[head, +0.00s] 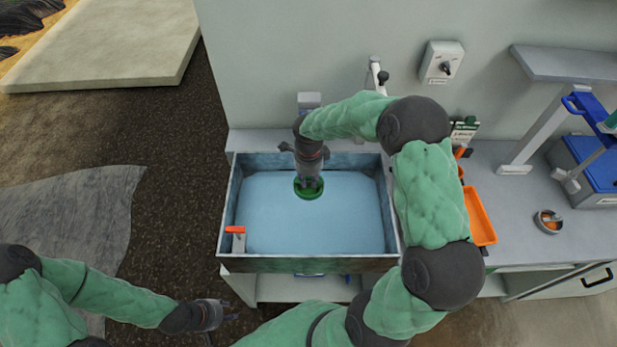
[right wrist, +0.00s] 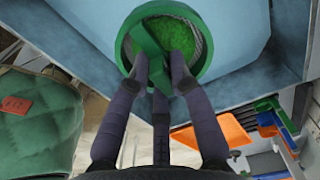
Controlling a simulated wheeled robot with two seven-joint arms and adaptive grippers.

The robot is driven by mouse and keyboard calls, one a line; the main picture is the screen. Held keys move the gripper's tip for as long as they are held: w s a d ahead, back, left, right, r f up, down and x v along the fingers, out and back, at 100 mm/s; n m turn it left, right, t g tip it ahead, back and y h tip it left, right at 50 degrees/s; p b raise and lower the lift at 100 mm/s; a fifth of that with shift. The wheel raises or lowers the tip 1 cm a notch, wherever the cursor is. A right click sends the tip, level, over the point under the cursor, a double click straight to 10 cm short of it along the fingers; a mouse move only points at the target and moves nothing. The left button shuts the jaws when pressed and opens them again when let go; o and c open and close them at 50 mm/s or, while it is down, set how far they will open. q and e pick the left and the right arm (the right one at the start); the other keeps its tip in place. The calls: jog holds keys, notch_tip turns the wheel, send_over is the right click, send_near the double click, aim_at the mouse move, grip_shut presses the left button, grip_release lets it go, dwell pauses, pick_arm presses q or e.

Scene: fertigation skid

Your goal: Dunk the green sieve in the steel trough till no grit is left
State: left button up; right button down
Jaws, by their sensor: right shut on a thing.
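My right gripper (head: 310,180) reaches down from above and is shut on the sieve. In the right wrist view the sieve (right wrist: 207,50) shows a round green rim, a green inside and a green bar, with my right fingertips (right wrist: 158,82) at that bar. I cannot make out any grit, nor how deep the sieve sits. My left gripper (head: 226,312) is empty and its fingers look apart, low in front of the trough's left corner.
A tap (head: 376,75) stands behind the trough. An orange-handled item (head: 236,231) sits at its front left corner. On the right counter are an orange tray (head: 480,216), a small round bowl (head: 547,221) and a blue box (head: 590,165).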

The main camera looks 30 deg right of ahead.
notch_tip(320, 180, down, 20)
jog(key=b, duration=1.5)
jog(key=shift+f+b, duration=0.25)
jog(key=shift+b, duration=0.05)
jog(key=shift+r, duration=0.1)
dwell(1.2)
jog(key=shift+r+p, duration=5.05)
jog(key=shift+r, duration=4.15)
